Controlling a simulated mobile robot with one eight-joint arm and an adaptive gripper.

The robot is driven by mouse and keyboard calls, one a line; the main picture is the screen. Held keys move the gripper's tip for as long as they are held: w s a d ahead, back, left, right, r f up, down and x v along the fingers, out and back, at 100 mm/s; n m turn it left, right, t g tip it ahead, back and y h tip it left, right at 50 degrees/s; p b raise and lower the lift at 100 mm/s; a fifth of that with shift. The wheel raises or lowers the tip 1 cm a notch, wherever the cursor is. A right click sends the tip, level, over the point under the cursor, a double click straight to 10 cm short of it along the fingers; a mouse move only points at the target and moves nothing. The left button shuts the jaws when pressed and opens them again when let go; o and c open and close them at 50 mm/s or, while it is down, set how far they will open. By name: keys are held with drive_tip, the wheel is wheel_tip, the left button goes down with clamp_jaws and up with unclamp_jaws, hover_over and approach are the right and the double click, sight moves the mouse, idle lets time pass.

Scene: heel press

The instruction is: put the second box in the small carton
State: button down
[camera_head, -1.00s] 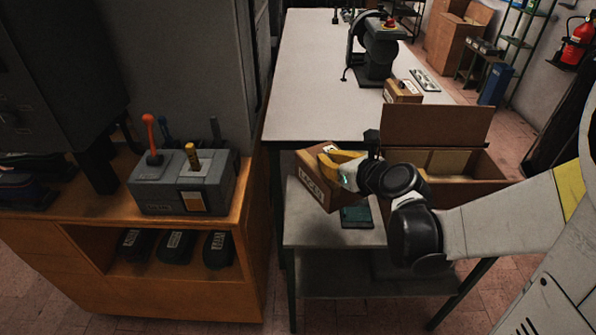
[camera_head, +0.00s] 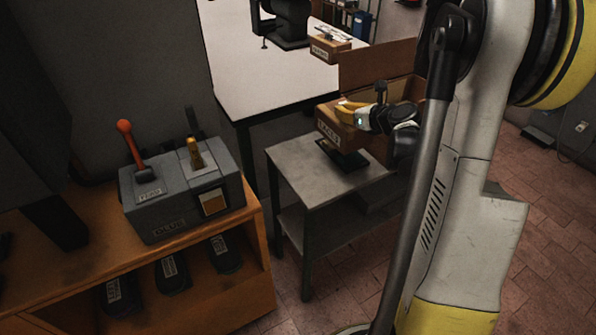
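My gripper (camera_head: 352,112), with yellow fingers, is shut on a brown cardboard box (camera_head: 334,129) with a white label. The held box is nearly level, just above a dark flat object (camera_head: 345,159) on the grey side table. The open carton (camera_head: 362,69) stands right behind the gripper with its brown flap raised. My arm and gripper hide most of its body and its inside. A second labelled brown box (camera_head: 329,46) rests on the white table behind. I cannot tell which box is the second one.
The grey side table (camera_head: 303,178) has bare room left of the held box. The white table (camera_head: 235,75) is behind it. A wooden bench (camera_head: 60,265) with a grey lever unit (camera_head: 180,200) stands at left. Brick floor is open at right.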

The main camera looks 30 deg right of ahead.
drive_tip(key=shift+a+f, duration=0.25)
drive_tip(key=shift+f, duration=0.1)
drive_tip(key=w+a+f+b, duration=0.3)
drive_tip(key=a+f+b, duration=0.4)
drive_tip(key=a+f, duration=0.3)
drive_tip(key=shift+a+f, duration=0.15)
drive_tip(key=shift+f, duration=0.05)
drive_tip(key=c, duration=2)
unclamp_jaws()
drive_tip(key=shift+f, duration=0.15)
drive_tip(key=o, duration=0.4)
